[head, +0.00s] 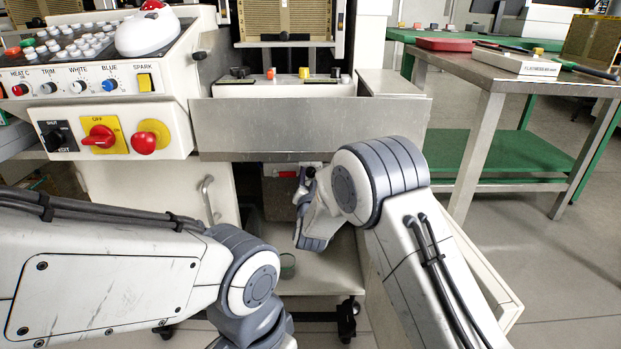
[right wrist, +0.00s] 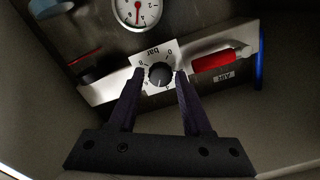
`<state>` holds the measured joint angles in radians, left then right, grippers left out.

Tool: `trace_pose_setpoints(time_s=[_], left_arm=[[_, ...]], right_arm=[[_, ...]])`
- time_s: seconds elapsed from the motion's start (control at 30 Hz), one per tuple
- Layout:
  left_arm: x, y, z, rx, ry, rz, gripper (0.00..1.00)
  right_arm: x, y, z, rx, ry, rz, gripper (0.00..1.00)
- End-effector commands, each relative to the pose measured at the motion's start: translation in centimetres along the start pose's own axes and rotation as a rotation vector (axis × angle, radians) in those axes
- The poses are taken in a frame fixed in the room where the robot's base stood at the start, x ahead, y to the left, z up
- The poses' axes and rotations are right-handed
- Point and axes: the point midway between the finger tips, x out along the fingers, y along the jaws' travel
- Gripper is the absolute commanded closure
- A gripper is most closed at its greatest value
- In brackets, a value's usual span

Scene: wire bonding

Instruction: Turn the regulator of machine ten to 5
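The regulator is a round black knob (right wrist: 161,75) on a white square dial plate (right wrist: 151,55) marked "bar", seen upside down in the right wrist view. A pale mark shows on the knob, but the exact value it points to is too small to read. My right gripper (right wrist: 160,73) is open, with one dark fingertip on each side of the knob and a small gap showing. In the head view my right gripper (head: 306,190) reaches under the machine's steel front, and my own arm hides the knob there. My left gripper is out of view; only its arm shows.
A pressure gauge (right wrist: 137,12) sits above the dial, and a red valve handle (right wrist: 217,60) beside it near an AIR label. The machine's steel front panel (head: 300,125) hangs over my right gripper. A green-and-steel table (head: 480,85) stands at right.

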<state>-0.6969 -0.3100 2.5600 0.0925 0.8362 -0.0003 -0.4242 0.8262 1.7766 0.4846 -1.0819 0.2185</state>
Motion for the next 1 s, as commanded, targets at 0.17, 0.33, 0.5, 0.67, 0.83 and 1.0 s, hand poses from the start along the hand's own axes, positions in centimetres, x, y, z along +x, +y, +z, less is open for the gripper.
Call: trace_pose_setpoints(time_s=[0.17, 0.33, 0.5, 0.67, 0.83, 1.0], left_arm=[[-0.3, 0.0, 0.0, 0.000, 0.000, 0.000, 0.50], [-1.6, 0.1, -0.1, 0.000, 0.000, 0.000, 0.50], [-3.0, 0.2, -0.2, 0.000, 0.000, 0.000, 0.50], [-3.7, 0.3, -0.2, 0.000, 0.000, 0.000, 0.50], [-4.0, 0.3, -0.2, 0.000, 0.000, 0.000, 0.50], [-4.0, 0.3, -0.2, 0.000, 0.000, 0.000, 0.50]], right_arm=[[-0.4, -0.1, -0.1, 0.000, -0.001, 0.000, 0.51], [-2.8, -0.3, -0.3, -0.002, -0.003, -0.001, 0.51], [-6.4, -0.3, -0.3, -0.002, -0.004, -0.001, 0.51], [-9.0, -0.2, -0.1, -0.002, -0.003, -0.001, 0.51], [-10.3, -0.1, -0.1, 0.000, 0.000, 0.000, 0.51], [-10.5, 0.0, 0.0, 0.000, 0.000, 0.000, 0.51]])
